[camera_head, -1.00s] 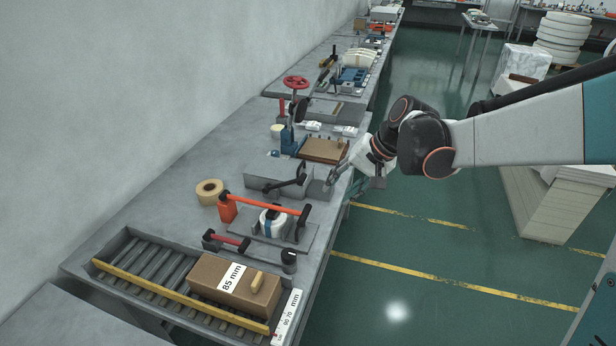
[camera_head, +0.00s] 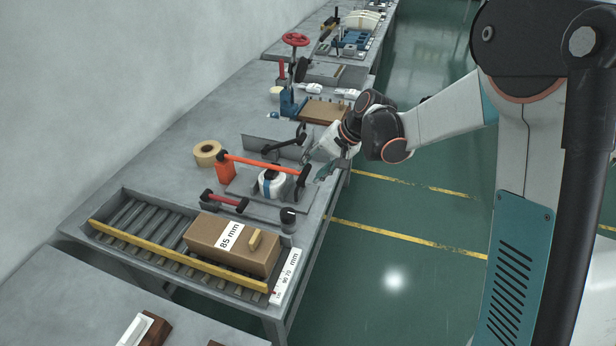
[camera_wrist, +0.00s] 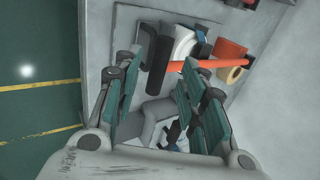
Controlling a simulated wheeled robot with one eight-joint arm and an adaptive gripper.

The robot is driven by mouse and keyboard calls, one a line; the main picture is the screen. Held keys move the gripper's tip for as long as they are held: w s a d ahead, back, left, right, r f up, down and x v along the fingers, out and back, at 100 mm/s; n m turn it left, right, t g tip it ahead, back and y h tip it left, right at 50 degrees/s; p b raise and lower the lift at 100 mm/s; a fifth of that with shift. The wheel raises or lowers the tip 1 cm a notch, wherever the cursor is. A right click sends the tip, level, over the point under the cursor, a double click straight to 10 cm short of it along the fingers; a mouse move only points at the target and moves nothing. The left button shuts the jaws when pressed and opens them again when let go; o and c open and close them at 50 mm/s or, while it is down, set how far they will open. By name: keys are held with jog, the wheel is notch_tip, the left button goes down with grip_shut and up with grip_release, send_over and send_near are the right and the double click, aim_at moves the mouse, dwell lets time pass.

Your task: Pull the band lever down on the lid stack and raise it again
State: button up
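The orange band lever (camera_head: 255,163) runs from its orange post (camera_head: 225,171) across above the lid stack (camera_head: 270,182), a white round stack with a blue band. The lever looks near level, with a black handle (camera_head: 303,174) at its right end. My gripper (camera_head: 322,170) is just right of the handle. In the wrist view my gripper (camera_wrist: 159,66) is open and empty, and the black handle (camera_wrist: 158,58) shows between and beyond its fingertips. The orange lever (camera_wrist: 204,64) runs right from there. I cannot tell whether a finger touches the handle.
A tape roll (camera_head: 207,152) lies behind the post. A smaller red lever (camera_head: 226,201) and a black knob (camera_head: 288,215) stand in front. A roller tray (camera_head: 112,236) holds a box marked 85 mm (camera_head: 232,247). A grey bracket (camera_head: 262,146) stands behind.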

aim_at(305, 175)
jog(key=shift+b+x, duration=0.35)
jog(key=shift+x, duration=1.2)
jog(key=shift+s, duration=0.1)
grip_shut()
